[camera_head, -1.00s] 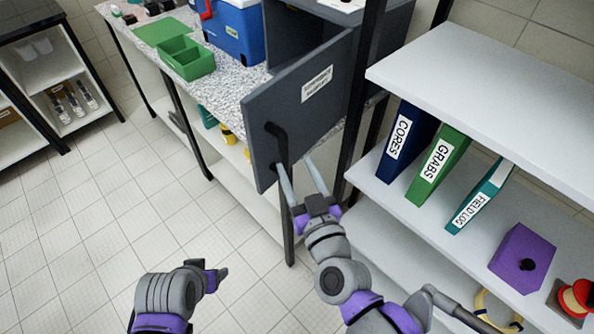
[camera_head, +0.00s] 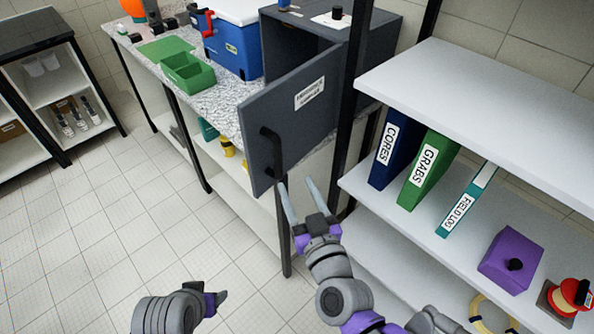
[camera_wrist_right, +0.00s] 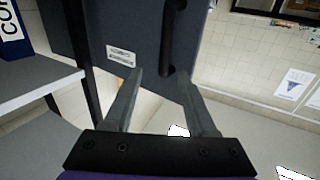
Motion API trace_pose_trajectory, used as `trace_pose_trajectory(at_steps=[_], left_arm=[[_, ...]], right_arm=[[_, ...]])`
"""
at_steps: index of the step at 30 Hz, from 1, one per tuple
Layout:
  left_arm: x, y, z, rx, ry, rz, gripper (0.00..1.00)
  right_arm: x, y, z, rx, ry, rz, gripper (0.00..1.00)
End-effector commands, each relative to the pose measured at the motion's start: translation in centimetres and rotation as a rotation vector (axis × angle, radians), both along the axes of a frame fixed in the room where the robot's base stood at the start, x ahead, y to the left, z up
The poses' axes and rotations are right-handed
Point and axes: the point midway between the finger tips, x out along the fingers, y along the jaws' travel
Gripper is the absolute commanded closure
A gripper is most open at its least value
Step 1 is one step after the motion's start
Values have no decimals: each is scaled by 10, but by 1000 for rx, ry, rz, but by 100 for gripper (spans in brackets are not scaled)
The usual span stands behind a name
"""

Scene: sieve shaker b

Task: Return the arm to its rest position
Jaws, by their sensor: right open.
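My right gripper (camera_head: 300,203) is open and empty, just below and to the right of the handle of the grey cabinet door in the head view. In the right wrist view my right gripper (camera_wrist_right: 160,85) shows its two fingers spread with nothing between them. The grey cabinet door (camera_head: 297,125) stands open, with a dark handle (camera_head: 271,150) and a white label. The handle (camera_wrist_right: 172,35) also shows in the wrist view, beyond the fingers and apart from them.
A white shelf unit (camera_head: 480,95) at the right holds binders, a purple box (camera_head: 511,258) and a red spool. A dark post (camera_head: 352,100) stands close to my right gripper. The bench holds a green tray (camera_head: 187,72) and a blue cooler (camera_head: 235,45). The tiled floor at left is clear.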

Motion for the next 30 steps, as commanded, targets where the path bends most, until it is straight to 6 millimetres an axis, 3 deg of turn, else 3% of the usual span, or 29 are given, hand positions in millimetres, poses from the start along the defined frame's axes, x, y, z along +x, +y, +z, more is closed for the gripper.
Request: trace_pose_trajectory(at_steps=[8,13,17,21,25,30], left_arm=[[0,0,2,0,-1,0,38],[3,0,12,0,-6,0,38],[5,0,23,0,-11,0,38],[8,0,31,0,-15,0,38],[9,0,36,0,-18,0,38],[10,0,37,0,-19,0,38]], right_arm=[[-1,-1,-3,-9,28,17,43],[-12,-14,-33,-60,233,87,43],[-38,-48,-76,-109,520,69,43],[-79,-98,-113,-139,818,-49,43],[-112,-134,-131,-147,1006,-172,43],[-131,-152,-137,-147,1095,-243,43]])
